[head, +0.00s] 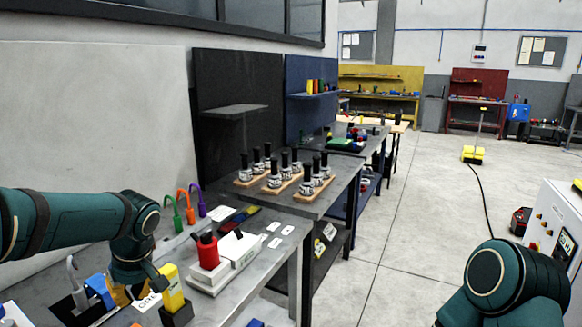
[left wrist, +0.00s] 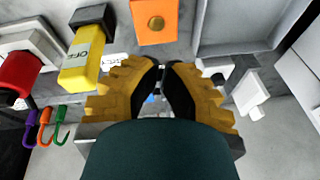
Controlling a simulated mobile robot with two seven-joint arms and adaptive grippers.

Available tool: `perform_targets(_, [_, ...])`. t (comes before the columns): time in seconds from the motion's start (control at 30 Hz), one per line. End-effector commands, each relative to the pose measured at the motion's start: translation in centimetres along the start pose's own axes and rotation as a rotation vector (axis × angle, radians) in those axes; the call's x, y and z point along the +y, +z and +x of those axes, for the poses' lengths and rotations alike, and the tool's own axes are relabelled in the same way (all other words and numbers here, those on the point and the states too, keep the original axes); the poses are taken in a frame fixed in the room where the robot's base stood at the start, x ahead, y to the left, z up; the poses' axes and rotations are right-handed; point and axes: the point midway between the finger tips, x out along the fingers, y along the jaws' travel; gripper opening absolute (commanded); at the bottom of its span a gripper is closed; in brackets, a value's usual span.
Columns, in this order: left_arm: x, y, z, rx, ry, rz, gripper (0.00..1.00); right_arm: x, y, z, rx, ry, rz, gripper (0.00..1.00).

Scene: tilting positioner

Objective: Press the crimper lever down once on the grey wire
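My left gripper (left wrist: 162,63) has yellow fingers with dark pads, and its tips are nearly together with no object seen between them. In the head view it is mostly hidden behind the wrist, low over the bench at the left. A grey hooked piece (head: 72,270), perhaps the grey wire, stands just left of a blue part (head: 100,290). The crimper lever cannot be made out for certain. A yellow block on a dark base (head: 173,287) stands to the right of the gripper; it also shows in the left wrist view (left wrist: 83,58). My right gripper is out of view.
Green (head: 171,213), orange (head: 187,206) and purple (head: 200,203) hooks stand behind the gripper. A red part (head: 207,252) on a white base stands to its right. An orange block (left wrist: 154,24) lies ahead of the fingertips. The aisle floor (head: 390,240) is clear.

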Motion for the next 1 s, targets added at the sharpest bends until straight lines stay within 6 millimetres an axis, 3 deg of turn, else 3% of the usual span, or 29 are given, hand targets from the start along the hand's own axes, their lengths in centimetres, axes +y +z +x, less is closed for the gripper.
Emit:
perform_targets(0.03, [1.5, 1.5, 2.2, -0.034, 0.024, 0.066, 0.0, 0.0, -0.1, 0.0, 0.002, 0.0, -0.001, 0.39])
perform_targets(0.17, [5.1, 6.0, 7.4, -0.112, 0.125, 0.235, 0.0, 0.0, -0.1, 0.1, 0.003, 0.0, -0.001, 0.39])
perform_targets(0.3, [8.3, 12.6, 13.2, -0.203, 0.265, 0.402, 0.0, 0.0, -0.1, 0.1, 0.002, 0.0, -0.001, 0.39])
perform_targets(0.5, [10.1, 22.9, 20.2, -0.281, 0.468, 0.554, 0.0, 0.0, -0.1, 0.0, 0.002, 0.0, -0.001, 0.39])
perform_targets(0.7, [8.8, 30.4, 23.9, -0.267, 0.578, 0.619, 0.0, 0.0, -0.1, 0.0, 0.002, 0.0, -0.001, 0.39])
perform_targets(0.83, [7.9, 32.7, 24.9, -0.241, 0.599, 0.642, 0.0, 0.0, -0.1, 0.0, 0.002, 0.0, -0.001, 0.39])
perform_targets(0.87, [7.7, 32.9, 25.0, -0.235, 0.601, 0.645, 0.05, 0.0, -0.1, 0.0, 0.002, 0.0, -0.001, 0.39])
perform_targets(0.9, [7.6, 33.2, 25.1, -0.229, 0.602, 0.648, 0.0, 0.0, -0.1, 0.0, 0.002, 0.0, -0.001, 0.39])
perform_targets(1.0, [7.4, 33.5, 25.3, -0.221, 0.604, 0.652, 0.0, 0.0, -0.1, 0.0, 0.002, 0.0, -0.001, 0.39])
